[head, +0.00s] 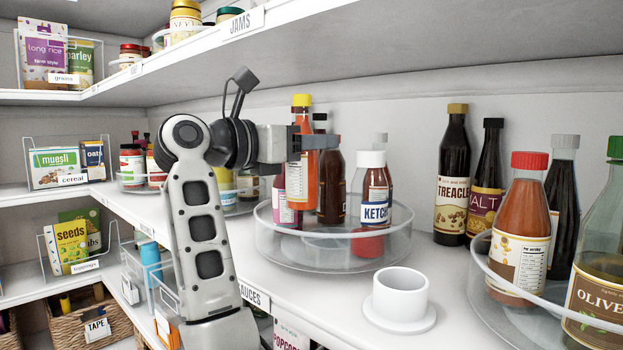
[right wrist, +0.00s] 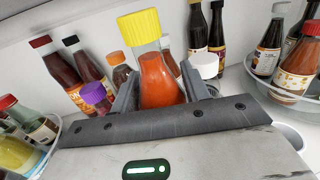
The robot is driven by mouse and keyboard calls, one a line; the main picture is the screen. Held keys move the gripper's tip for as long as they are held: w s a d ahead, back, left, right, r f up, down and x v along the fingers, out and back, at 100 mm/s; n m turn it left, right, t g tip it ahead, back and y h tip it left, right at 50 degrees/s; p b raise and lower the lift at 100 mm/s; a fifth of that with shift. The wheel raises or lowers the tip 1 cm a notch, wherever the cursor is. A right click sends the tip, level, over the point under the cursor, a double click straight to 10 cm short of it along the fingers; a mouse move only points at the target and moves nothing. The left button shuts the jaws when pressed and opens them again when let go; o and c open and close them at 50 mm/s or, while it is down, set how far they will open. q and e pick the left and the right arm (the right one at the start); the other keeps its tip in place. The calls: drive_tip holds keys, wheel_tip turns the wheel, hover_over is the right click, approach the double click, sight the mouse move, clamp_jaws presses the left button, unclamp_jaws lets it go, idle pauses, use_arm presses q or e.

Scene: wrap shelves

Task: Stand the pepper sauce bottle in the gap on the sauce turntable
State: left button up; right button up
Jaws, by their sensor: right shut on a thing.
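The pepper sauce bottle (head: 302,170), orange-red with a yellow cap, is upright in my right gripper (head: 312,143). In the right wrist view the bottle (right wrist: 158,78) stands between the two fingers of the gripper (right wrist: 160,92), which are shut on it. The clear-walled sauce turntable (head: 325,252) is below it on the shelf. The bottle is over the left middle of the turntable, its base apparently above the turntable floor. A pink-labelled bottle, a dark red bottle (head: 332,185) and a white-capped ketchup bottle (head: 374,195) stand on the turntable. The gap is partly hidden. My left gripper is not in view.
A white cup on a saucer (head: 400,298) stands in front of the turntable. A treacle bottle (head: 453,180) and a malt bottle (head: 487,185) stand at the back right. Another turntable (head: 490,298) holds several bottles. The upper shelf (head: 300,30) hangs overhead.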

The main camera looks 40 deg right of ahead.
sight(311, 187)
drive_tip(key=f, duration=0.2)
drive_tip(key=shift+d+f, duration=0.2)
drive_tip(key=shift+f, duration=0.2)
wheel_tip(311, 187, down, 4)
drive_tip(key=shift+r+p, duration=0.1)
drive_tip(key=shift+p, duration=0.5)
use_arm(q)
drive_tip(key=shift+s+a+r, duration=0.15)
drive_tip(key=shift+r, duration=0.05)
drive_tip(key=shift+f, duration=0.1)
use_arm(e)
drive_tip(key=shift+f, duration=0.25)
drive_tip(key=o, duration=0.9)
drive_tip(key=shift+f, duration=0.15)
drive_tip(key=o, duration=0.4)
